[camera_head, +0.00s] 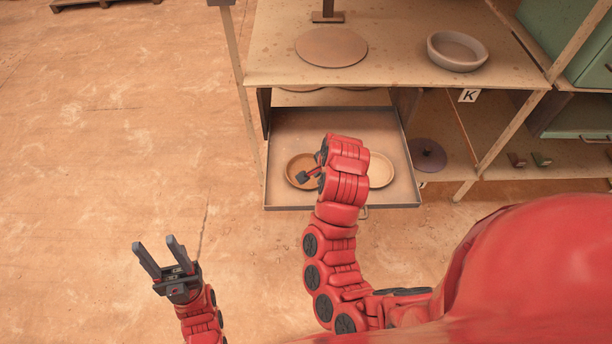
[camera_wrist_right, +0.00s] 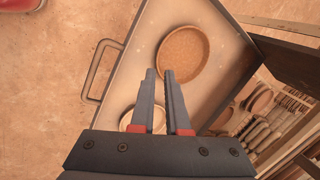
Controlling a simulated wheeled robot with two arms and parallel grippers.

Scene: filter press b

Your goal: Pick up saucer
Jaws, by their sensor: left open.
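A brown saucer (camera_head: 297,163) lies at the left in the open drawer in the head view. In the right wrist view the brown saucer (camera_wrist_right: 183,53) is beyond the fingertips. A pale cream saucer (camera_head: 381,170) lies to its right, partly covered by my right arm. In the right wrist view the cream saucer (camera_wrist_right: 128,117) is partly behind the fingers. My left gripper (camera_head: 158,246) is open and empty, over the floor left of the drawer.
The pulled-out drawer (camera_head: 279,134) has a front handle (camera_wrist_right: 100,70). Above it, a shelf top holds a round brown disc (camera_head: 331,47) and a grey bowl (camera_head: 457,51). A dark lid-like disc (camera_head: 428,155) lies on the right shelf.

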